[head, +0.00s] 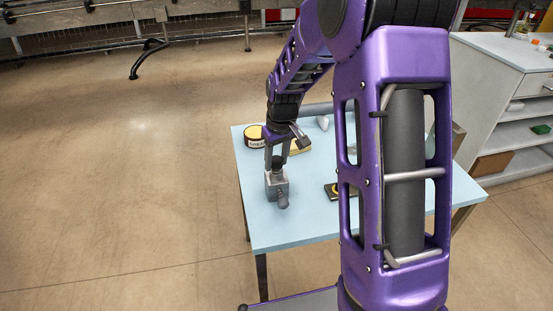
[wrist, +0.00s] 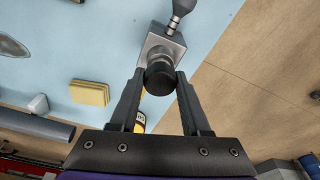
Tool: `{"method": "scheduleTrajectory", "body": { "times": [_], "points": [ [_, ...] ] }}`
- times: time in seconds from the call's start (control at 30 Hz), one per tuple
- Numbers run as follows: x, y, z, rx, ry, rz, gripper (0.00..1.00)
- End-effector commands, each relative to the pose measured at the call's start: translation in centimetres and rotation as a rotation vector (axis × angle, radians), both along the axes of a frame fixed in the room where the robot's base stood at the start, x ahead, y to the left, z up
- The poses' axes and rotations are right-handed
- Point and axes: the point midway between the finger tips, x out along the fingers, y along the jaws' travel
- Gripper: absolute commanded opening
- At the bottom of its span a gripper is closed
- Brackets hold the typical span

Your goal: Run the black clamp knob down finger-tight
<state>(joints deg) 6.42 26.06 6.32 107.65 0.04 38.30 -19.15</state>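The black clamp knob (wrist: 159,79) is a round black cap on top of a grey metal block, the clamp body (wrist: 177,46). My gripper (wrist: 160,76) points down at it, with one finger on each side of the knob. Both fingertips appear to touch its sides, with no clear gap. In the head view my gripper (head: 277,160) stands over the grey clamp body (head: 277,186), near the left edge of the blue table. The knob is mostly hidden between the fingers there. A grey rounded handle (head: 283,202) sticks out from the block's front.
The blue table (head: 300,228) has free room at its front. A yellow labelled tin (head: 253,133) and a yellow block (wrist: 90,92) lie behind the clamp. A dark pad with a yellow mark (head: 333,191) lies to the right. A grey cylinder (wrist: 35,125) lies at the back.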

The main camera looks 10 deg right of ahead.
Motion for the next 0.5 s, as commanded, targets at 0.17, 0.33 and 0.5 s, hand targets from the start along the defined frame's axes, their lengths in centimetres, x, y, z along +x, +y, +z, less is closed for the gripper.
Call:
{"method": "scheduleTrajectory", "body": {
  "times": [0.17, 0.33, 0.5],
  "points": [
    [0.00, 0.01, 0.00, 0.000, 0.000, -0.002, 0.15],
    [0.00, 0.08, -0.05, -0.001, 0.000, -0.104, 0.15],
    [0.00, 0.01, -0.02, 0.000, 0.000, -0.153, 0.15]
  ]
}}
